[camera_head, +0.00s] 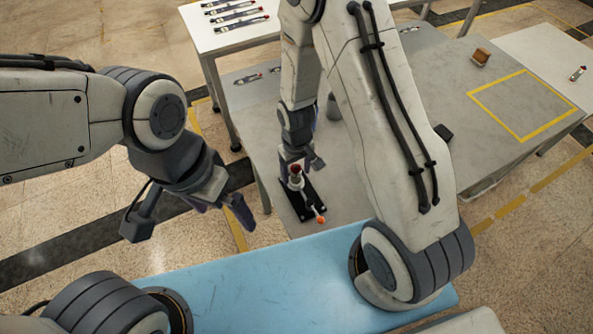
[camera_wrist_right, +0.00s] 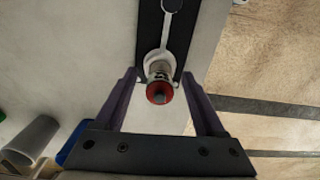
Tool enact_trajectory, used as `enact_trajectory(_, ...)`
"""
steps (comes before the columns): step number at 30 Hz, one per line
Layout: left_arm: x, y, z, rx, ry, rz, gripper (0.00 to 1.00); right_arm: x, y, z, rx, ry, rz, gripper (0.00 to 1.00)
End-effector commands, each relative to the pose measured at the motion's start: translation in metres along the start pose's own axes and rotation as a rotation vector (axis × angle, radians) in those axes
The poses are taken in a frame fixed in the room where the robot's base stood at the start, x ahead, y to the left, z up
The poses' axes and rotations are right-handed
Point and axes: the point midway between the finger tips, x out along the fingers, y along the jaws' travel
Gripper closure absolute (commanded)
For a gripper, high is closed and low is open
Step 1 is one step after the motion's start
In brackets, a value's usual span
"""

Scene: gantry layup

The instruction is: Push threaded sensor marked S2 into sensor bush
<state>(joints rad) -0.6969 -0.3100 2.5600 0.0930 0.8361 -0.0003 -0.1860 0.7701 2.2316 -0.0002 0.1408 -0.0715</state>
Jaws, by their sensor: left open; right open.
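The threaded sensor (camera_wrist_right: 158,78) has a red cap and a pale metal body with a dark marking too small to read. It stands end-on at the bush on a black plate (camera_wrist_right: 148,20); how deep it sits cannot be told. In the head view its red top (camera_head: 296,169) shows above the black plate (camera_head: 305,205). My right gripper (camera_wrist_right: 158,100) is open, with one finger on each side of the sensor and visible gaps between. It also shows in the head view (camera_head: 299,164). My left gripper (camera_head: 217,210) is open and empty, over the floor left of the table.
A pale rod with an orange end (camera_head: 320,219) lies across the plate. A grey cup (camera_wrist_right: 42,135) stands nearby. More sensors lie on the grey table (camera_head: 248,79) and white table (camera_head: 238,22). A brown block (camera_head: 480,57) is near a yellow outlined area that is clear.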

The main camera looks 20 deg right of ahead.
Motion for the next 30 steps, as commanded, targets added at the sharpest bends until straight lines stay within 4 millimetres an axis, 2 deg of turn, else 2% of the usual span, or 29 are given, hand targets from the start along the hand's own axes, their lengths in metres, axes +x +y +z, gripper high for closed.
enact_trajectory(16,0.008,-0.001,0.000,0.000,0.000,0.000,0.00,-0.089,0.000,-0.001,0.000,0.005,0.000,0.29)
enact_trajectory(21,0.008,-0.001,0.000,0.000,0.000,0.000,0.00,-0.100,0.000,0.000,0.000,0.000,0.000,0.29)
enact_trajectory(30,0.008,-0.001,0.000,0.000,0.000,0.000,0.00,-0.101,0.000,0.000,0.000,0.000,0.000,0.29)
